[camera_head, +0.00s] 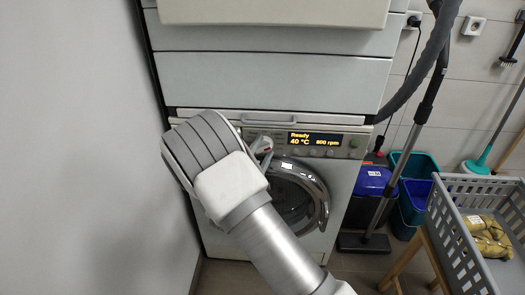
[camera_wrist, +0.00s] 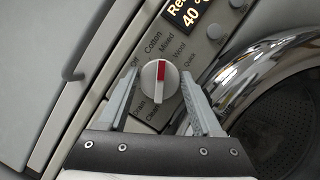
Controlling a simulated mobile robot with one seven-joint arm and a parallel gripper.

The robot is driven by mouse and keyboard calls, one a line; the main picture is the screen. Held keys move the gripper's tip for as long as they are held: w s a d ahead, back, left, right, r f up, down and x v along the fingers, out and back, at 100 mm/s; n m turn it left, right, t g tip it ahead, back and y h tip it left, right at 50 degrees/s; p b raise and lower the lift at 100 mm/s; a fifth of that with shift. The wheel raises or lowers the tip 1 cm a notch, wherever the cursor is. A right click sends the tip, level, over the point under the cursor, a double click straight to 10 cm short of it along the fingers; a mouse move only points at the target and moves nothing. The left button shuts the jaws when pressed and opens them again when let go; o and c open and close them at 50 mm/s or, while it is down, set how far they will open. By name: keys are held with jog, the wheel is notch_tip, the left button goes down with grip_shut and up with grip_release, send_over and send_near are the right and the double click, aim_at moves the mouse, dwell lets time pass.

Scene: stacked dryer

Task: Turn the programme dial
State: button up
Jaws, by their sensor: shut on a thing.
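The programme dial (camera_wrist: 150,84) is a round pale knob with a red mark, in the middle of the wrist view. The red mark points up in that view, roughly between the Cotton and Mixed labels. My gripper (camera_wrist: 161,76) is shut on the dial, one finger on each side of it. In the head view my gripper (camera_head: 263,147) is at the washer's control panel, and my wrist and fingers hide the dial. The washer's display (camera_head: 315,138) reads Ready, 40 °C and 900 rpm; part of it shows in the wrist view (camera_wrist: 188,12).
The round washer door (camera_head: 318,205) is below the panel, with its chrome rim close to the right finger in the wrist view. The dryer (camera_head: 270,82) is stacked above. A wall is on the left. A vacuum tube, buckets (camera_head: 412,205) and a grey basket (camera_head: 455,245) stand on the right.

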jog(key=o, duration=1.4)
jog(key=shift+c, duration=0.2)
jog(key=p+v, duration=0.2)
jog(key=v, duration=1.5)
jog(key=shift+s+p, duration=0.25)
jog(key=shift+p, duration=0.1)
jog(key=shift+a, duration=0.1)
